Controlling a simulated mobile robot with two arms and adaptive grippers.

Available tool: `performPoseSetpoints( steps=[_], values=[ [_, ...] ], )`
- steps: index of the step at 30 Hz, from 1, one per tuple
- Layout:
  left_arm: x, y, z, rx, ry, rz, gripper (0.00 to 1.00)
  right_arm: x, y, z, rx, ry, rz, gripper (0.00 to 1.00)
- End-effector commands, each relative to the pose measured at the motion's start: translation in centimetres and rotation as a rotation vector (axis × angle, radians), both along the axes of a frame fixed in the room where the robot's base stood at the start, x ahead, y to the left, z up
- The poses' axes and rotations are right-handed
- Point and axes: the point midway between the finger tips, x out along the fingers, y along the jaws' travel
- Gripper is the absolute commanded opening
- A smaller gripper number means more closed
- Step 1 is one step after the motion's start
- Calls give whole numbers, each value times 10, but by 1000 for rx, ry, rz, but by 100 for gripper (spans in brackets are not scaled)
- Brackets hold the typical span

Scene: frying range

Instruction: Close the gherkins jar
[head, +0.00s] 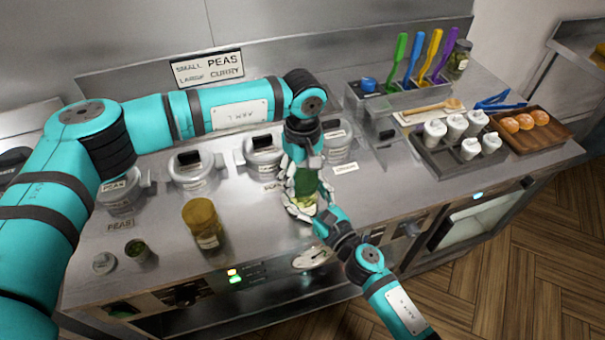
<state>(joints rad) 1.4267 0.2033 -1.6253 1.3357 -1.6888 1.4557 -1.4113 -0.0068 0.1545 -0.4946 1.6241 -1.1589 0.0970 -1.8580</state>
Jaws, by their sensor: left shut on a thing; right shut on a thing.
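A greenish jar (306,186), apparently the gherkins jar, stands near the counter's front edge, between my two grippers and largely covered by them. My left gripper (304,172) reaches down from above and is shut around the jar's upper part. My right gripper (318,216) comes from the front right and is shut on the jar low down. The fingers hide the jar's top, so I cannot tell how the lid sits.
Lidded grey pots (193,174) line the counter behind. An amber-lidded jar (203,222) stands to the left, with a small open tin (136,250) beyond it. A cup tray (433,159) and wooden bun tray (560,133) are right.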

Motion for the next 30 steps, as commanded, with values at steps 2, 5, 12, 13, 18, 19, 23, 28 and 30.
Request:
performPoseSetpoints(
  steps=[2, 5, 12, 13, 18, 19, 23, 28, 30],
  values=[
    [1, 0, 1, 0, -2, -200, 45, 0, -1, -2, -3, 4, -3, 0],
    [1, -1, 1, 0, -2, -460, 45, 0, -1, -2, -3, 4, -3, 0],
    [1, -1, 1, 1, -2, -1058, 45, 0, -1, -2, -3, 4, -3, 0],
    [1, -1, 1, 2, -3, -1118, 45, 0, -1, -2, -3, 4, -3, 0],
    [1, -1, 1, 2, -3, -1248, 45, 0, -1, -2, -4, 4, -3, 0],
    [1, -1, 1, 2, -3, -1247, 45, 0, -1, -2, -4, 4, -3, 0],
    [1, -1, 1, 1, -2, -1246, 74, 0, -1, -2, -4, 4, -3, 0],
    [1, -1, 0, 0, -2, -1245, 89, 0, -1, -2, -4, 4, -2, 0],
    [1, -1, 0, 0, -2, -1245, 89, 0, -1, -2, -4, 4, -2, 0]
  ],
)
